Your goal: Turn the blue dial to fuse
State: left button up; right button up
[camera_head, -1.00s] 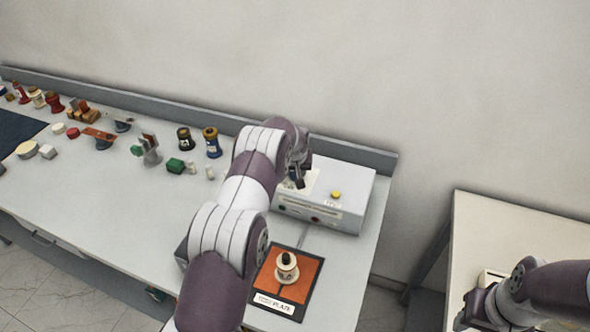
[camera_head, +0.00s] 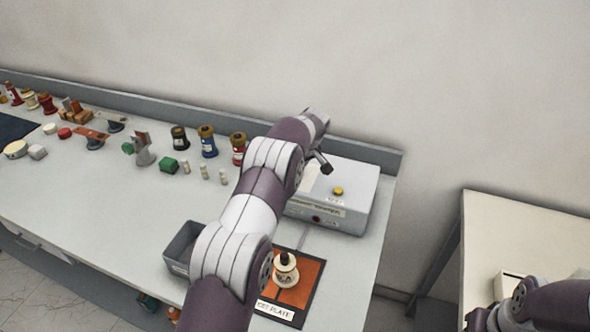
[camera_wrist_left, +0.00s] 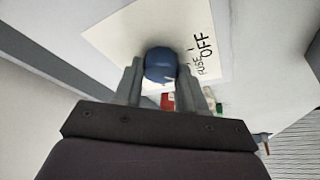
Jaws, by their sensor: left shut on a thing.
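The blue dial (camera_wrist_left: 160,64) sits on a white label plate (camera_wrist_left: 115,35) in the left wrist view, between the fingers of my left gripper (camera_wrist_left: 162,80), which is shut on it. A small pale mark shows on the dial's lower right edge. The words OFF and FUSE are printed to the right of the dial. In the head view my left gripper (camera_head: 322,165) is over the grey tester box (camera_head: 345,215), and the arm hides the dial. My right gripper (camera_head: 480,320) is at the lower right, partly cut off, and its jaws are unclear.
The box has a yellow button (camera_head: 338,190) on top. An orange test plate (camera_head: 309,272) with a cream bushing (camera_head: 285,272) lies in front. A grey tray (camera_head: 178,250) stands left of my arm. Several spools and parts line the bench's back left.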

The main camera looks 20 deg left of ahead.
pick_arm(q)
jog(key=shift+r+n+p, duration=0.1)
jog(key=shift+n+p, duration=0.25)
jog(key=shift+n, duration=0.15)
jog(key=shift+w, duration=0.1)
jog(key=o, duration=1.1)
jog(key=shift+c, duration=0.2)
jog(key=p+v, duration=0.6)
jog(key=v, duration=0.6)
jog(key=shift+d+r, duration=0.25)
jog(key=shift+d, duration=0.1)
